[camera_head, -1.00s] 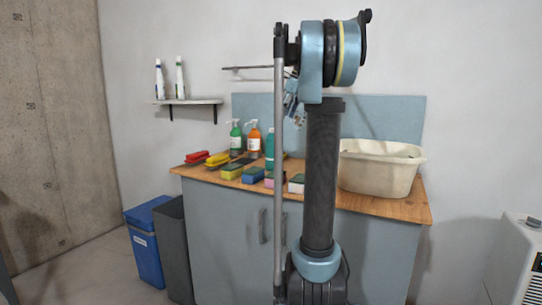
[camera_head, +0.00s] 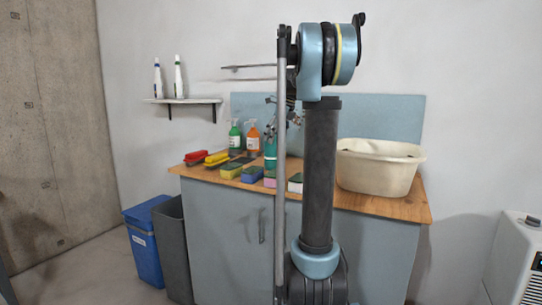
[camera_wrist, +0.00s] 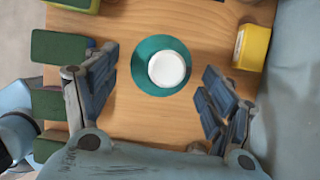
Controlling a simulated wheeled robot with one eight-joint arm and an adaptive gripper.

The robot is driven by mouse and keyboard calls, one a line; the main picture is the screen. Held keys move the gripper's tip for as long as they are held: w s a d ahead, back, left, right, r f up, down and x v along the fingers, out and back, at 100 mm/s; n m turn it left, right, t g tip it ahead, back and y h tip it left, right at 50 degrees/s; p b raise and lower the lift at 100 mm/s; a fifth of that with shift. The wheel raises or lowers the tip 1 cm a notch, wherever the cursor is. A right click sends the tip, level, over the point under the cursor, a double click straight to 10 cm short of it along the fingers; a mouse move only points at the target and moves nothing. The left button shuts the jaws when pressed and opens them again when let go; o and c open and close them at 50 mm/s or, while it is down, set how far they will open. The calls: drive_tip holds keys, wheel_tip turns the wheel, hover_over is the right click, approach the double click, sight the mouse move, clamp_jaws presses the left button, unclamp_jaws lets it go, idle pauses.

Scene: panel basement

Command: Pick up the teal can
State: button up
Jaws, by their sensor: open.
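The teal can (camera_wrist: 144,83) stands upright on the wooden counter in the wrist view, seen from above with a round white top. It sits between the two spread fingers of my gripper (camera_wrist: 158,78), with a visible gap on each side. In the head view the teal can (camera_head: 270,152) shows partly behind a thin rod of my arm. My gripper (camera_head: 285,118) is above it there, partly hidden by my arm. My gripper is open and empty.
Several sponges (camera_head: 252,174) line the counter's front edge. Green (camera_head: 235,137) and orange (camera_head: 253,138) spray bottles stand behind them. Red and yellow brushes (camera_head: 216,159) lie left. A cream basin (camera_head: 375,170) stands right. A yellow object (camera_wrist: 253,47) is right of the can in the wrist view.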

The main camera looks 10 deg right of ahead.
sight(271, 146)
drive_tip(key=shift+x, duration=2.7)
drive_tip(key=shift+s+d, duration=0.1)
drive_tip(key=c, duration=1.5)
